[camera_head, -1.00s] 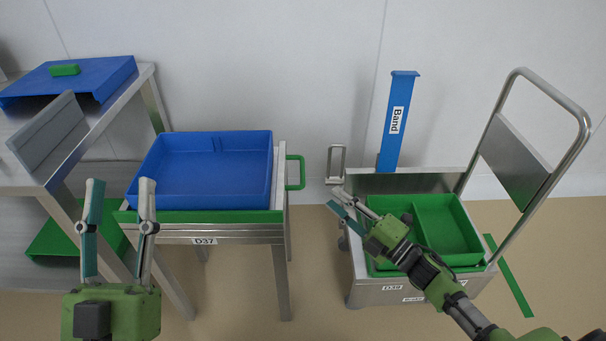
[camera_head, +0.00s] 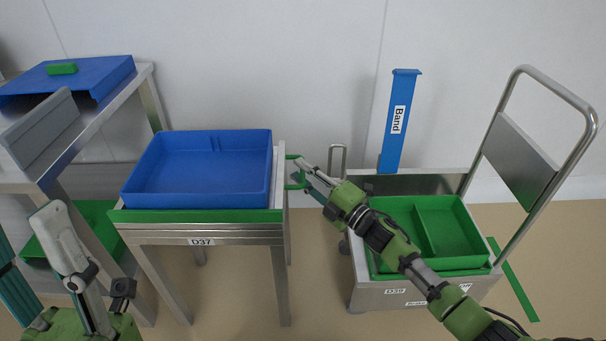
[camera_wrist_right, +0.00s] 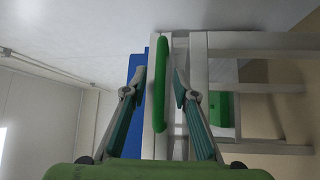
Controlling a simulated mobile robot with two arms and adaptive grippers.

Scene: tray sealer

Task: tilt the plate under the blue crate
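The blue crate (camera_head: 200,165) sits empty and level on the plate (camera_head: 195,216), whose green front edge shows on top of the steel table D37. A green bar handle (camera_head: 291,157) stands out at the table's right side. My right gripper (camera_head: 304,173) is at this handle, with its fingers open. In the right wrist view the handle (camera_wrist_right: 161,85) stands between the two open fingers, with a gap on each side. The blue crate (camera_wrist_right: 134,68) shows partly behind the left finger there. My left gripper (camera_head: 28,235) is open and empty at the lower left, partly cut off.
A trolley with a green divided bin (camera_head: 440,228) and a tall push handle (camera_head: 590,120) stands at the right, under my right arm. A blue "Band" post (camera_head: 400,120) rises behind it. A steel bench with a blue tray (camera_head: 100,75) is at the left.

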